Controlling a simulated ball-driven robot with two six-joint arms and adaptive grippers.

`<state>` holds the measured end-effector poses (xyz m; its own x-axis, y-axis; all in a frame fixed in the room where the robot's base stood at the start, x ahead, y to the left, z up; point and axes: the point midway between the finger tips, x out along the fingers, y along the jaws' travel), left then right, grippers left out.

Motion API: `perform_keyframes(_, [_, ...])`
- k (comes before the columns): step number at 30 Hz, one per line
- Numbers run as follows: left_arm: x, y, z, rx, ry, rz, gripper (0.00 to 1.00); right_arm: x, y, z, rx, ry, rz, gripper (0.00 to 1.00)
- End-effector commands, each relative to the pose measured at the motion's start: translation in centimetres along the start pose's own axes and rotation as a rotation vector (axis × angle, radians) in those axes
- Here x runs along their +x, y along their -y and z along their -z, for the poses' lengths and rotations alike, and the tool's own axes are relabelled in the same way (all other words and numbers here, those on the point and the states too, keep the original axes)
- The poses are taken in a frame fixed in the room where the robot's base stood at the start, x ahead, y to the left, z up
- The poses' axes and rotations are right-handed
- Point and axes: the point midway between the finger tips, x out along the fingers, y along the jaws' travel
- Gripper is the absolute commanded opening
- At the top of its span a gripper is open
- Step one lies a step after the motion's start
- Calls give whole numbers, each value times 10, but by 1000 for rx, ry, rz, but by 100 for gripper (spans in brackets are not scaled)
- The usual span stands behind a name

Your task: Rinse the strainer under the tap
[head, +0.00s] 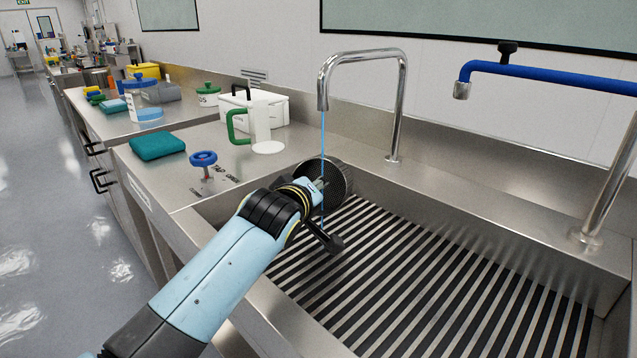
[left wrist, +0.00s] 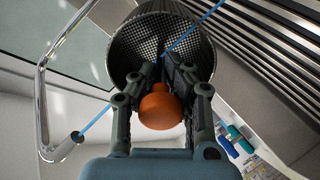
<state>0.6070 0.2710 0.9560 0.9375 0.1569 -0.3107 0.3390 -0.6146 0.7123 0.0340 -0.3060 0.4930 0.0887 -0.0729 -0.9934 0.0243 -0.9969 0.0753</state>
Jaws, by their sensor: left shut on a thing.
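The strainer (head: 338,172) is a dark mesh basket with a metal rim, held over the sink near the stream from the tap (head: 403,85). My left gripper (head: 318,184) is shut on its handle. In the left wrist view, the strainer (left wrist: 150,35) is beyond the fingertips (left wrist: 162,72), and its orange knob (left wrist: 161,108) sits between the fingers. A thin blue stream (head: 323,135) falls from the spout and passes across the basket in both views; the exact contact is hard to tell. My right gripper is out of view.
The steel sink (head: 330,325) has a dark slatted floor. A blue valve wheel (head: 203,158) stands on the counter at its left. A green-handled jug (head: 262,125), white box (head: 275,105) and teal cloth (head: 157,146) are behind. A blue-armed tap (head: 560,77) is at right.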

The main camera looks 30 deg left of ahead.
Motion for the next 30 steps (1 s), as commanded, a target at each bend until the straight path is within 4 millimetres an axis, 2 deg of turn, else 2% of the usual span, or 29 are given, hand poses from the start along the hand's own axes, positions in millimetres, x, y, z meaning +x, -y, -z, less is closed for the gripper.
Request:
perform_keyframes(24, [-62,32,8,2,-1,-1,0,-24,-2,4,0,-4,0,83])
perform_keyframes(30, [-69,35,8,1,-1,-2,0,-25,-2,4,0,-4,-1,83])
